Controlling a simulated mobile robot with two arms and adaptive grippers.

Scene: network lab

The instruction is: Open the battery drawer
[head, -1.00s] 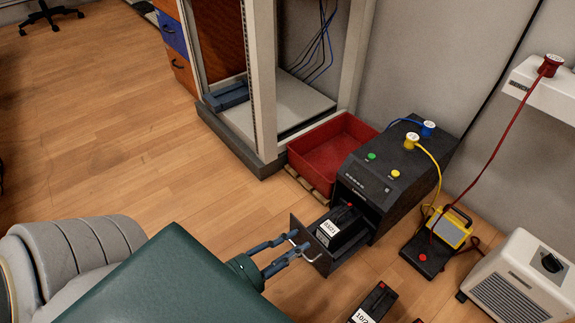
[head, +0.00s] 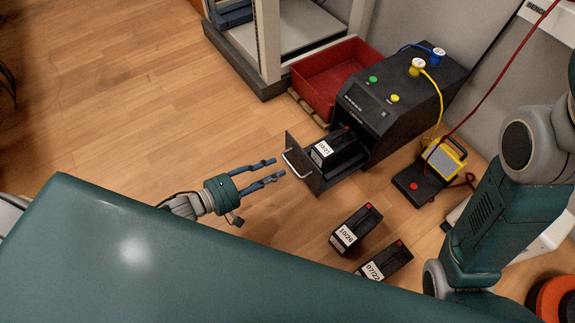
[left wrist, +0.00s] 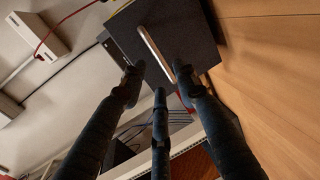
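The battery drawer (head: 318,185) is pulled out of the front of the black power unit (head: 420,90). A black battery with a white label (head: 336,150) sits in it. Its pale bar handle (head: 296,165) is on the drawer front, and also shows in the left wrist view (left wrist: 155,52). My left gripper (head: 280,170) is open and empty, its fingers pointing at the handle with a small gap. In the left wrist view its fingers (left wrist: 160,75) are spread, with the drawer front (left wrist: 185,35) beyond them. My right arm shows at the right; its gripper is out of view.
Two loose batteries (head: 356,228) (head: 385,261) lie on the floor in front of the unit. The floor left of the drawer is clear.

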